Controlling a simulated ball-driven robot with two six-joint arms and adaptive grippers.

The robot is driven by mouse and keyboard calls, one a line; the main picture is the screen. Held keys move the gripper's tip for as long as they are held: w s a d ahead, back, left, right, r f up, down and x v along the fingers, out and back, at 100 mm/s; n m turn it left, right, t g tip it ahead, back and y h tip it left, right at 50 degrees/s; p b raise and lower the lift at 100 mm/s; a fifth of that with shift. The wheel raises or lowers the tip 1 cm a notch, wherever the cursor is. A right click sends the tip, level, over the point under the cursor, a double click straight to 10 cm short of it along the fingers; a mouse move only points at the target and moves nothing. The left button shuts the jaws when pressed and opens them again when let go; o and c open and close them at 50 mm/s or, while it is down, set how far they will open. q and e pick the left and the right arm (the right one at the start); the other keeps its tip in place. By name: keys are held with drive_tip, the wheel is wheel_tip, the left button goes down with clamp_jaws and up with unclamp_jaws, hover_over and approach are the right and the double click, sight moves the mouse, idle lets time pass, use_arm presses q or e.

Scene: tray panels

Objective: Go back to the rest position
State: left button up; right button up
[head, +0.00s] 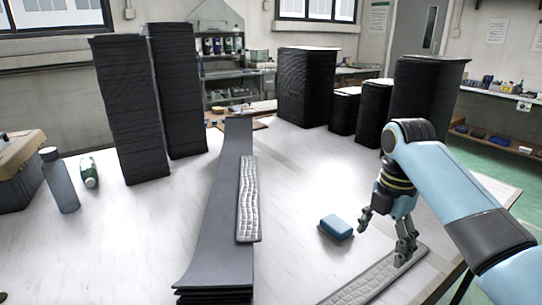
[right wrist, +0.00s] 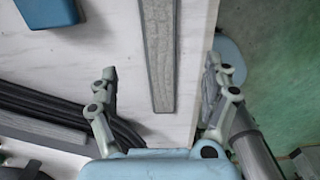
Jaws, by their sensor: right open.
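My right gripper (head: 385,238) is open and empty at the right of the table. It is above or beside a grey textured strip (head: 368,285) near the front edge; the height gap is hard to judge. In the right wrist view the strip (right wrist: 160,40) shows beyond and between the two spread fingers (right wrist: 160,88), with no contact visible. My left gripper and arm are not in view.
A blue block (head: 336,226) lies left of the right gripper. A stack of long dark panels (head: 225,210) with a grey strip (head: 248,195) runs down the middle. Tall black stacks (head: 130,110) stand behind. A bottle (head: 60,180) stands at left. White table (head: 130,240) is clear between.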

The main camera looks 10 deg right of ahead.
drive_tip(key=s+a+f+m+t, duration=0.1)
drive_tip(key=s+f+m, duration=0.2)
drive_tip(key=s+m, duration=0.75)
drive_tip(key=s+a+r+m+t, duration=0.1)
drive_tip(key=s+r+m, duration=0.2)
drive_tip(key=s+m, duration=0.35)
drive_tip(key=s+a+r+m+t, duration=0.1)
drive_tip(key=s+r+m, duration=0.25)
drive_tip(key=s, duration=0.55)
wheel_tip(320, 180, down, 32)
drive_tip(key=s+d+m+h+b, duration=0.1)
drive_tip(key=s+d+b, duration=0.1)
drive_tip(key=b, duration=0.2)
drive_tip(key=s+d+f+g+b, duration=0.1)
drive_tip(key=s+f+g+b, duration=0.1)
drive_tip(key=s+f, duration=1.6)
drive_tip(key=shift+s+d+f+b, duration=0.15)
drive_tip(key=shift+s+f+b, duration=0.15)
drive_tip(key=shift+f+b, duration=0.4)
